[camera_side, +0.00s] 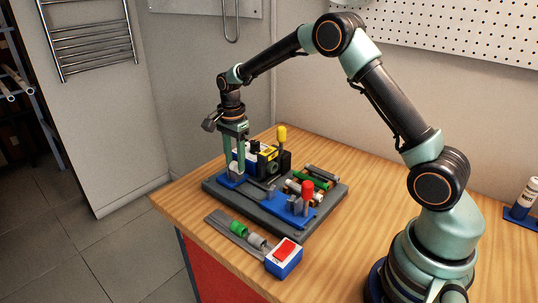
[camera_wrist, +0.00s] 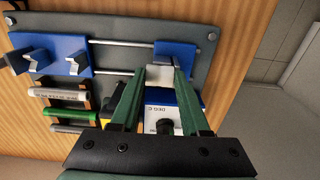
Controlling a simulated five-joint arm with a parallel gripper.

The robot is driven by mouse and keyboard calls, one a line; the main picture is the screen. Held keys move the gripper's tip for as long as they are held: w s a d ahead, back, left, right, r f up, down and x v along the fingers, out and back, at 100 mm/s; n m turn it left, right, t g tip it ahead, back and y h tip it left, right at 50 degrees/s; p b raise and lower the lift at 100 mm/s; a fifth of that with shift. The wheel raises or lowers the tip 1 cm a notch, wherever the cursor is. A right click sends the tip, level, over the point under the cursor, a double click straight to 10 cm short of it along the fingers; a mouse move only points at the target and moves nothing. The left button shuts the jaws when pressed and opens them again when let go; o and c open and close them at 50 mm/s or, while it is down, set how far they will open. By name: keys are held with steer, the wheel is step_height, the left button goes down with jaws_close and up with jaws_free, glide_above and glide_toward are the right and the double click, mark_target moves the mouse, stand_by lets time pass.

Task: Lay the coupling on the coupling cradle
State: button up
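My gripper (camera_side: 233,174) points down at the left end of a dark fixture plate (camera_side: 328,204), low over a blue end block (camera_side: 230,181). In the wrist view its two green fingers (camera_wrist: 158,76) are apart, with a pale grey piece (camera_wrist: 160,71) showing between their tips. I cannot tell if they touch it; it looks like part of the blue block. I cannot tell which part is the coupling cradle.
Several pipes lie in a rack (camera_wrist: 62,103).

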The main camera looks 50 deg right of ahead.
steer(key=shift+f, duration=0.3)
